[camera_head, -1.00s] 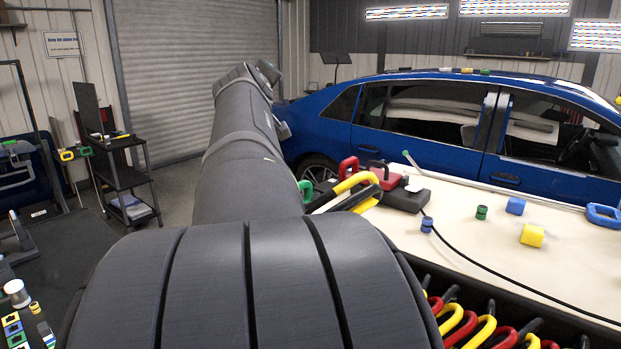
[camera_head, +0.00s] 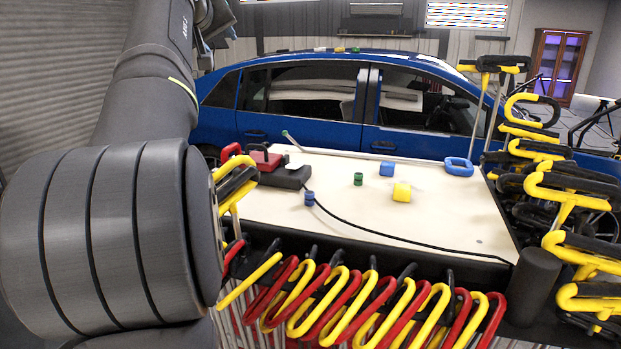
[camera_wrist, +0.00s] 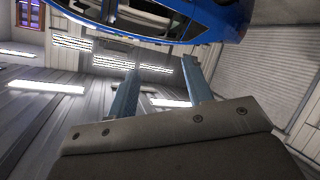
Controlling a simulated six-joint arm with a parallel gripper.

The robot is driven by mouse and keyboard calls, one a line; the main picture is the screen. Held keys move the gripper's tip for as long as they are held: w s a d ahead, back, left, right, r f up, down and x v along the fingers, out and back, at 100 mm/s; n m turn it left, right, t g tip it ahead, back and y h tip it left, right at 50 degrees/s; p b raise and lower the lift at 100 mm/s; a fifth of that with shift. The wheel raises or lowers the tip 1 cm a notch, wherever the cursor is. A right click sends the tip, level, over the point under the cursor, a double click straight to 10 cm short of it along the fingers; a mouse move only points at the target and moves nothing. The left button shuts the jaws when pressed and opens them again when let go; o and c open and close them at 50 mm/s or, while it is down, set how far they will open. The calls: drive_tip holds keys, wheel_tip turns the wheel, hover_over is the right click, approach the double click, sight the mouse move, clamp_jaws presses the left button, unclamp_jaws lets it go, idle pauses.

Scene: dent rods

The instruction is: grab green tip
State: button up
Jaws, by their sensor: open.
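A small green tip (camera_head: 358,179) stands on the cream tabletop (camera_head: 270,207) in the head view, near the middle. A blue tip (camera_head: 309,198) is to its left, a blue block (camera_head: 387,168) is behind it to the right, and a yellow block (camera_head: 401,192) is to its right. My gripper (camera_wrist: 162,63) shows in the wrist view with its two bluish fingers apart and nothing between them. It points towards the ceiling lights and the car, away from the table. The green tip is not in the wrist view.
A blue car (camera_head: 300,122) stands behind the table. Red and yellow handled tools (camera_head: 345,305) hang along the front edge. Yellow hooked tools (camera_head: 560,190) crowd the right. A black cable (camera_head: 400,238) crosses the tabletop. A red and black case (camera_head: 275,167) sits at its left end.

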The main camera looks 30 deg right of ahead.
drive_tip(key=s+d+m+g+h, duration=0.1)
drive_tip(key=s+d+m+g, duration=0.5)
drive_tip(key=d, duration=0.8)
drive_tip(key=m+g+y, duration=0.1)
drive_tip(key=m+g, duration=0.2)
drive_tip(key=m, duration=0.5)
hover_over(358, 174)
drive_tip(key=s+a, duration=0.2)
drive_tip(key=a, duration=0.1)
drive_tip(key=f, duration=2.3)
drive_tip(key=shift+w+f, duration=0.3)
drive_tip(key=x, duration=0.5)
drive_tip(key=shift+a, duration=0.15)
drive_tip(key=shift+n, duration=0.3)
clamp_jaws()
